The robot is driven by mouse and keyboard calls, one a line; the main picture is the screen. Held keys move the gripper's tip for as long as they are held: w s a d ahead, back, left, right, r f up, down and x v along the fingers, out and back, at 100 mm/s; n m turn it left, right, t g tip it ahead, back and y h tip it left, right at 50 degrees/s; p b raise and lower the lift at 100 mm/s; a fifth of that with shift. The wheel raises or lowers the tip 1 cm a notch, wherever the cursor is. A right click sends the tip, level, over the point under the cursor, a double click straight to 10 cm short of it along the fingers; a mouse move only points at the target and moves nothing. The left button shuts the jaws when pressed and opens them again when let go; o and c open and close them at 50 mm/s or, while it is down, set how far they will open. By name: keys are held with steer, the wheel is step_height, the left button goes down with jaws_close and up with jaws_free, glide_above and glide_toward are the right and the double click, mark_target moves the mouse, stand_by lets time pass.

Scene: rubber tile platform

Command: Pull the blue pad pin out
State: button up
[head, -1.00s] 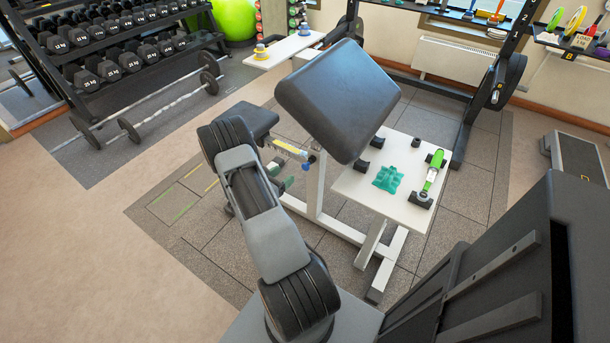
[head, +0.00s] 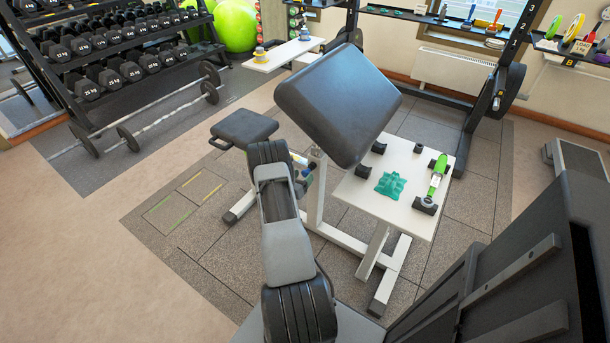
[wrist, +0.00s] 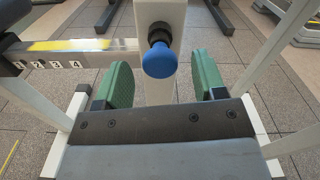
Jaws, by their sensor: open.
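The blue pad pin (wrist: 160,60) is a round blue knob on a dark collar in the white post (wrist: 160,95) of the bench. It sits upper middle in the wrist view. My gripper (wrist: 161,80) is open, with one green-padded finger on each side below the knob. Gaps show between the knob and both fingers, and nothing is held. In the head view my own arm hides most of the gripper, and I cannot make out the pin clearly there.
A yellow-and-white numbered bar (wrist: 68,47) extends left of the post. The big dark pad (head: 338,92) stands above this spot. A white table (head: 400,213) with a teal cloth (head: 391,185) and a green-handled tool (head: 436,180) stands to the right. Open floor lies left.

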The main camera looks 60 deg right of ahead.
steer(key=shift+d, duration=1.25)
steer(key=shift+c, duration=0.4)
jaws_close()
